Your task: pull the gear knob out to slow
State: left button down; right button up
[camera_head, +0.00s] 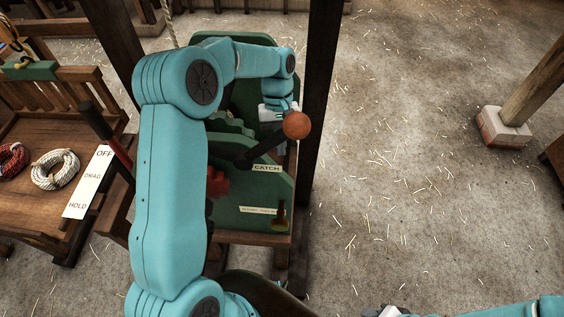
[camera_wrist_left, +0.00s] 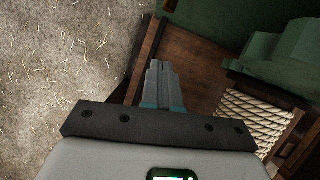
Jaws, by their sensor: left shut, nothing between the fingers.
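The green machine (camera_head: 240,215) stands in the middle of the head view. A small dark brown knob (camera_head: 281,218) sticks out low on its front, beside a pale label (camera_head: 259,210) too small to read; it looks like the gear knob. My left gripper (camera_wrist_left: 157,72) is shut and empty in the left wrist view, its fingers over the machine's wooden frame (camera_wrist_left: 190,65). In the head view the left wrist is above and behind the knob, apart from it, and its fingertips are hidden. My right gripper (camera_head: 388,312) shows only partly at the bottom edge.
An orange ball on a dark lever (camera_head: 296,125) stands close in front of my left wrist, by the CATCH label (camera_head: 267,168). A dark post (camera_head: 319,100) rises just right of the machine. Rope (camera_wrist_left: 255,118) shows in the wrist view. The floor (camera_head: 420,150) at right is open.

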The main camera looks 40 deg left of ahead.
pick_arm(q)
jog(key=s+d+f, duration=0.2)
jog(key=s+d, duration=0.1)
jog(key=shift+s+d+p, duration=0.1)
jog(key=shift+s+p, duration=0.05)
jog(key=shift+p, duration=0.25)
jog(key=shift+s, duration=0.1)
